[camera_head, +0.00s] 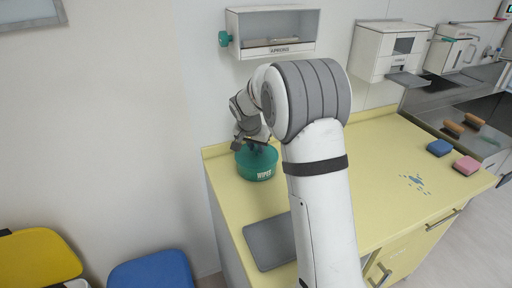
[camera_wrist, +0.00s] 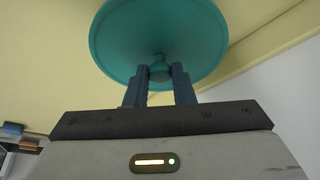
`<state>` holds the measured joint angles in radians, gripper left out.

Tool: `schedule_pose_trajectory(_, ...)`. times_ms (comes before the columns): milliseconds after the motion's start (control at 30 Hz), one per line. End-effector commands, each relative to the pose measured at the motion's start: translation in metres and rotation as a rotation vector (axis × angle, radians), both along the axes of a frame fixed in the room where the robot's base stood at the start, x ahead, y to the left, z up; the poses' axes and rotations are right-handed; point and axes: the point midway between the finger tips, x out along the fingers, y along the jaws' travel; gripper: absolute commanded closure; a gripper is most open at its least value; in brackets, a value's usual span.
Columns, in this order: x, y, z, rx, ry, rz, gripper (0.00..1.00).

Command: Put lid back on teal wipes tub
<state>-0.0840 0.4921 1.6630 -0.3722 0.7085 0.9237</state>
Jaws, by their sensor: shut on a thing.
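The teal wipes tub (camera_head: 257,168) stands upright on the yellow counter, near its back left corner, with white WIPES lettering on its side. My gripper (camera_head: 256,145) is right above the tub, pointing down. In the wrist view my gripper (camera_wrist: 159,76) is shut on the knob of the round teal lid (camera_wrist: 160,30). The lid lies across the fingertips and hides the tub beneath it. In the head view the lid is at the top of the tub, partly hidden by my wrist. I cannot tell whether it rests fully on the rim.
A grey mat (camera_head: 270,241) lies on the front left of the counter (camera_head: 385,150). A blue sponge (camera_head: 439,147), a pink sponge (camera_head: 466,165) and blue spots (camera_head: 415,184) are at the right. An aprons dispenser (camera_head: 272,32) hangs on the wall above the tub.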

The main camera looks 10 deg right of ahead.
Motion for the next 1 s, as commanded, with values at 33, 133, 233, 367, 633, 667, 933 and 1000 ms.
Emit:
schedule_pose_trajectory(33,0.0001,0.0001,0.0002,0.0,0.0,0.0,1.0)
schedule_pose_trajectory(133,0.0001,0.0001,0.0002,0.0,0.0,0.0,1.0)
schedule_pose_trajectory(233,0.0001,0.0001,0.0002,0.0,0.0,0.0,0.74)
schedule_pose_trajectory(367,0.0001,0.0002,0.0001,0.0,0.0,0.0,0.63)
schedule_pose_trajectory(633,0.0,0.0002,0.0,0.0,0.0,0.001,0.52)
schedule_pose_trajectory(667,0.0,0.0002,-0.0002,0.0,0.0,0.001,0.52)
schedule_pose_trajectory(933,-0.0001,0.0004,-0.0001,0.0,0.0,0.001,0.31)
schedule_pose_trajectory(1000,-0.0001,0.0004,-0.0001,0.0,0.0,0.001,0.31)
